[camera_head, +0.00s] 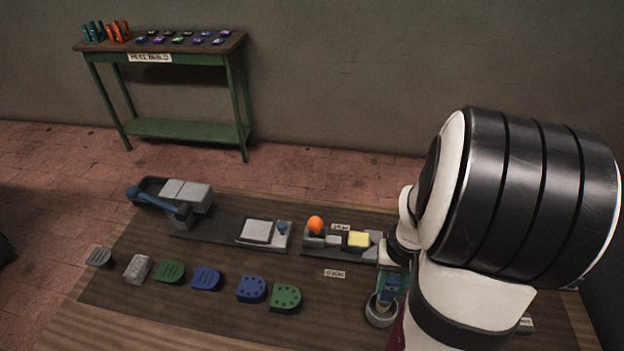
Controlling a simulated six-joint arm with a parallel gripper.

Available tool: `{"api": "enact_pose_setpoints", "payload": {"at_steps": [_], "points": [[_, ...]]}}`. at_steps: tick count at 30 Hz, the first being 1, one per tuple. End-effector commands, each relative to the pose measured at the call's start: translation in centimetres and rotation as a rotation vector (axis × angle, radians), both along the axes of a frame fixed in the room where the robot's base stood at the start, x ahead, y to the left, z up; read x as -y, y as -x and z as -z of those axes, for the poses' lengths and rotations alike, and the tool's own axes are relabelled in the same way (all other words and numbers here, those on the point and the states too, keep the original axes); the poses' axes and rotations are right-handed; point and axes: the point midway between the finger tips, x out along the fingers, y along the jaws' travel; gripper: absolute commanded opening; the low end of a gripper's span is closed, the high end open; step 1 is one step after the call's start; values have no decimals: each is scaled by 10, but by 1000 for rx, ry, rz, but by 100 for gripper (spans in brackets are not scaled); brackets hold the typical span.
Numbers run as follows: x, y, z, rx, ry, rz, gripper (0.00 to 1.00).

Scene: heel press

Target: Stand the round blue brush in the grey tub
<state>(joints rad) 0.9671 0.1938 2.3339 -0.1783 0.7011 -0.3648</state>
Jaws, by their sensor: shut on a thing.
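The grey tub (381,316) is a round, open cup near the front edge of the table, right of centre. My gripper (390,286) points down directly over it, shut on a blue thing (391,291) that I take for the round blue brush. The brush's lower end is at or inside the tub's mouth. I cannot tell whether it touches the bottom. My arm hides the brush's upper part and the area to the right.
Green and blue heel pieces (251,290) lie in a row left of the tub. A lever press (175,205) is at left. A green side table (165,60) stands at the wall.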

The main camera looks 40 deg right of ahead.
Motion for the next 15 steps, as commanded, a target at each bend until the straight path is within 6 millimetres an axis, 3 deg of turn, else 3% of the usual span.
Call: {"api": "enact_pose_setpoints", "payload": {"at_steps": [4,14,15], "points": [[0,1,20,-1,-3,0,0],[0,1,23,0,0,0,0],[0,1,22,1,1,0,42]]}}
